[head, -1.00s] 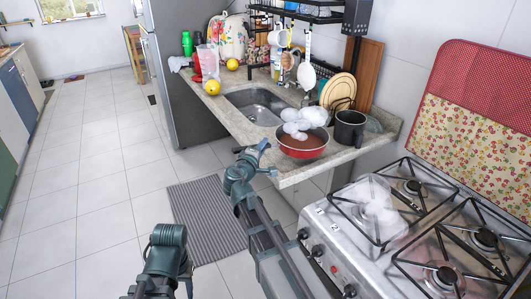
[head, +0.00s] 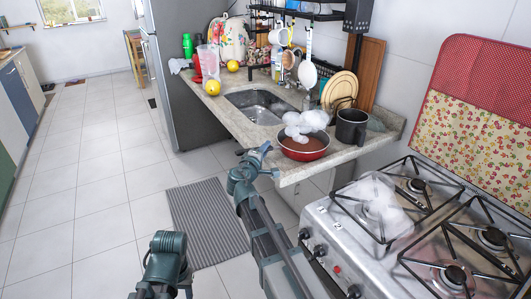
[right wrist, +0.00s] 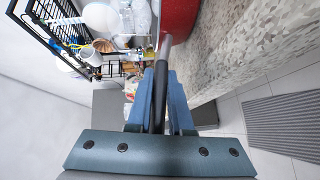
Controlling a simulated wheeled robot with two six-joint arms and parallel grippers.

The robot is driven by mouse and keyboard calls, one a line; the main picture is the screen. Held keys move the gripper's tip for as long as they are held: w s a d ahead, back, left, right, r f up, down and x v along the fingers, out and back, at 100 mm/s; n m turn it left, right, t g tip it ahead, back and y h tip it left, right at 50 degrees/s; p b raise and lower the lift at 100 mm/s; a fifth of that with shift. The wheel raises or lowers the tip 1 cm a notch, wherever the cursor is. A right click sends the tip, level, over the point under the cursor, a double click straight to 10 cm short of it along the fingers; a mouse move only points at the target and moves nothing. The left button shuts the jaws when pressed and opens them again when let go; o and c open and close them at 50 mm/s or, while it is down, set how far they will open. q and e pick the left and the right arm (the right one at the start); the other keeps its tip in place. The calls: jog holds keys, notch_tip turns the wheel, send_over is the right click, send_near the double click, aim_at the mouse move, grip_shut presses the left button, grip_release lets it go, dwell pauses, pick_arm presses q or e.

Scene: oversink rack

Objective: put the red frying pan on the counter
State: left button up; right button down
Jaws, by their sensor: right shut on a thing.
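The red frying pan (head: 304,155) is at the near end of the stone counter (head: 238,128), close to its edge. It looks level, with a brown inside and white steam-like puffs above it. I cannot tell whether its base touches the counter. My right gripper (head: 265,154) is just left of the pan, beyond the counter edge. In the right wrist view the fingers (right wrist: 160,75) are shut on the pan's dark handle (right wrist: 164,50), which leads to the red pan side (right wrist: 181,18). Part of my left arm shows at the lower left; its gripper is out of view.
A black pot (head: 351,126) stands right behind the pan, with wooden plates (head: 340,88) beyond. The sink (head: 260,106) lies farther along the counter. A gas stove (head: 420,225) stands at the right with a faint white puff above it. Yellow fruits (head: 213,88) lie at the far end.

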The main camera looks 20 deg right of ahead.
jog(key=c, duration=0.8)
grip_release()
jog(key=shift+s+a+r, duration=0.1)
jog(key=shift+s, duration=0.05)
jog(key=p+v, duration=0.1)
jog(key=v, duration=1)
jog(key=shift+s+a, duration=0.25)
jog(key=shift+s, duration=0.05)
